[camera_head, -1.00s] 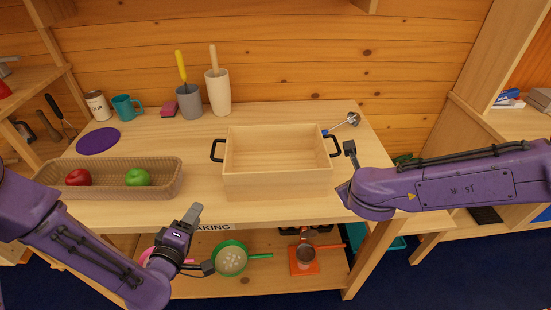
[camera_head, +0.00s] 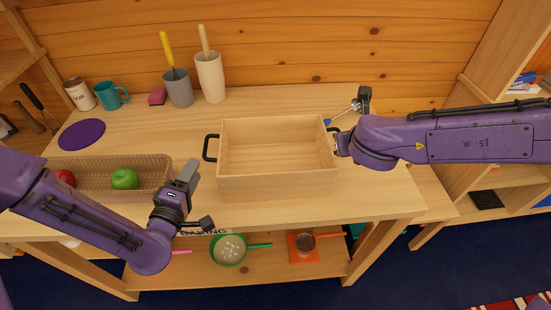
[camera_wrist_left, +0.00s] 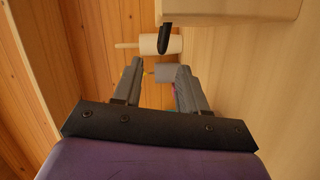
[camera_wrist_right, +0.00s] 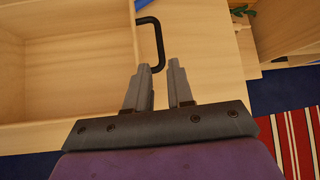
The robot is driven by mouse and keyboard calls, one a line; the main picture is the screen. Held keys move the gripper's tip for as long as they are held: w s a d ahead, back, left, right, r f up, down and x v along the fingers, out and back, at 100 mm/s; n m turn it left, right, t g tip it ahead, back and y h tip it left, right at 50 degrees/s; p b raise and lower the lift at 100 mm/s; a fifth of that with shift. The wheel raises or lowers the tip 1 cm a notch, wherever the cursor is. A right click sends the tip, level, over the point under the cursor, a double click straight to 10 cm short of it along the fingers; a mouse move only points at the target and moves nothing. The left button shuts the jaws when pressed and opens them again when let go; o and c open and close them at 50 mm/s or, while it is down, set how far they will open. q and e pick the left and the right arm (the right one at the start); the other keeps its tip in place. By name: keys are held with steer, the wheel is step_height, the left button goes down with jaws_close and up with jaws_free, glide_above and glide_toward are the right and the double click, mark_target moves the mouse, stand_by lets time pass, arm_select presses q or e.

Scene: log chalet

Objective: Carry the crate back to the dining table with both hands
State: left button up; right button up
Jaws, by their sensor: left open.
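The crate (camera_head: 278,187) is a pale, empty wooden box standing on the wooden worktop. It has a black handle on each side. My left gripper (camera_head: 198,200) is open and empty, front left of the crate, apart from the left handle (camera_head: 210,147). The left wrist view shows that handle (camera_wrist_left: 165,38) ahead of the spread fingers (camera_wrist_left: 160,88). My right gripper (camera_head: 352,122) is at the crate's right side and hides most of the right handle. In the right wrist view, the fingers (camera_wrist_right: 159,72) are apart, with the handle (camera_wrist_right: 155,45) just ahead of them.
A wicker basket (camera_head: 150,180) with a red apple (camera_head: 65,178) and a green apple (camera_head: 125,179) is left of the crate, near my left arm. A whisk (camera_head: 345,111) lies behind my right gripper. Utensil pots, a mug and a purple mat (camera_head: 82,134) stand farther back. Pans fill the lower shelf.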

arm_select(q)
steer(key=x, duration=1)
steer(key=shift+w, duration=0.35)
arm_select(e)
steer(key=x, duration=1)
steer(key=shift+w+f, duration=0.25)
steer(key=shift+w, duration=0.05)
arm_select(q)
steer(key=shift+f, duration=0.1)
steer(key=c, duration=0.6)
arm_select(e)
jaws_close()
arm_select(q)
jaws_close()
arm_select(e)
steer(key=shift+r, duration=0.1)
arm_select(q)
steer(key=shift+s+d, duration=0.1)
steer(key=shift+d, duration=0.05)
arm_select(e)
steer(key=shift+r, duration=0.1)
